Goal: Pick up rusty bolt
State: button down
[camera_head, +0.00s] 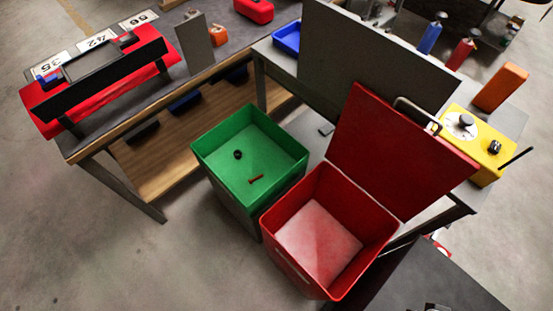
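The rusty bolt (256,179) is a small reddish-brown rod lying on the floor of the open green bin (205,168), toward its front right. A small dark round piece (238,154) lies in the same bin, behind and left of the bolt, apart from it. The bin walls rise around both. I cannot make out my gripper in this view.
An open, empty red bin (285,257) with a raised red lid (393,150) adjoins the green bin's right. A workbench (205,75) stands behind left. A yellow box (478,140) and an orange block (501,86) stand at right. Floor at lower left is clear.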

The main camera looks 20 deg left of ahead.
aim_at(250, 181)
jog(key=i+j, duration=0.1)
jog(key=j, duration=0.3)
jog(key=i+j, duration=0.1)
jog(key=j, duration=0.3)
jog(key=i+j, duration=0.1)
jog(key=j, duration=0.3)
jog(key=i+j+u, duration=0.1)
jog(key=j, duration=0.3)
jog(key=i+j, duration=0.15)
jog(key=j, duration=0.2)
jog(key=i+j, duration=0.1)
jog(key=j, duration=0.3)
jog(key=i+j, duration=0.15)
jog(key=j, duration=0.25)
